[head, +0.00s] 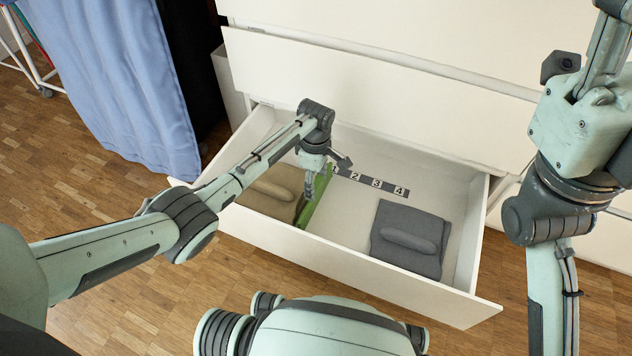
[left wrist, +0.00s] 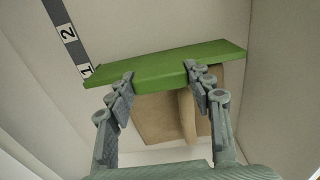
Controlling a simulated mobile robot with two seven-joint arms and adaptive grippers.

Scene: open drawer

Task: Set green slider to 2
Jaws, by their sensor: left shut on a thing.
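The green slider (head: 314,198) is an upright divider panel in the open white drawer (head: 372,268), left of the middle. My left gripper (head: 326,174) reaches down into the drawer from above and is shut on the slider's upper edge. In the left wrist view, the gripper's fingers (left wrist: 162,80) meet the green slider (left wrist: 168,64), whose left end is beside the label 1 on the number strip (left wrist: 70,42). In the head view, the number strip (head: 376,183) shows 2, 3 and 4 to the right of the slider. My right gripper is out of view.
A folded beige cloth (head: 268,197) lies left of the slider, and it also shows in the left wrist view (left wrist: 160,117). A folded grey cloth (head: 410,238) lies at the drawer's right. Bare drawer floor lies between slider and grey cloth. A blue cloth (head: 120,80) hangs at left.

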